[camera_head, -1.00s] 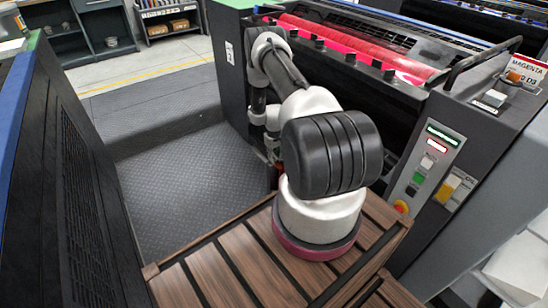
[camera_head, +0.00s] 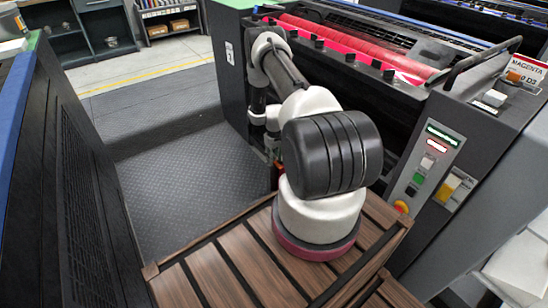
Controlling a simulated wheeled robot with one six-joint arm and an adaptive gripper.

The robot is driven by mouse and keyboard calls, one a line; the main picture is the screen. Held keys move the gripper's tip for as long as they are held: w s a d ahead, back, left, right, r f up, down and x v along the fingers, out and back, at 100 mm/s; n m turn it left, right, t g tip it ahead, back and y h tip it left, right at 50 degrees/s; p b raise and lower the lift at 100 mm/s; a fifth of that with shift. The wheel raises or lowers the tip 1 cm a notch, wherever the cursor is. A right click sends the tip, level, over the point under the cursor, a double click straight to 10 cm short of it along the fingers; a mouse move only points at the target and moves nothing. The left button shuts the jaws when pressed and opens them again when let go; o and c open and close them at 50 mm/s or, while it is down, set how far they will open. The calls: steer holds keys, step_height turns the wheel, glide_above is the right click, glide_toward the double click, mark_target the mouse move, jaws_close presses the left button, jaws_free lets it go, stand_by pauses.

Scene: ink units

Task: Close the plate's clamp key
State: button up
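The magenta ink unit with its red roller (camera_head: 345,42) stands beyond my arm. Several small black blocks (camera_head: 353,53) stand in a row along its near edge. I cannot pick out the plate's clamp key. My arm's thick black and white links cover part of the unit's near side. My wrist (camera_head: 258,117) hangs down at that side, left of the thick link. My gripper is mostly hidden there; only a small part beside the link (camera_head: 273,147) may belong to it. Its fingertips do not show, so I cannot see what it touches.
A control panel (camera_head: 427,170) with buttons is on the unit's right end, below a black handrail (camera_head: 480,60). Wooden slats (camera_head: 215,272) lie around my arm's base. A dark cabinet (camera_head: 75,200) stands at left. The textured walkway (camera_head: 170,190) between is clear.

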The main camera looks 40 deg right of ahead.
mark_target(274, 155)
step_height(274, 155, up, 12)
stand_by(0.6)
stand_by(0.4)
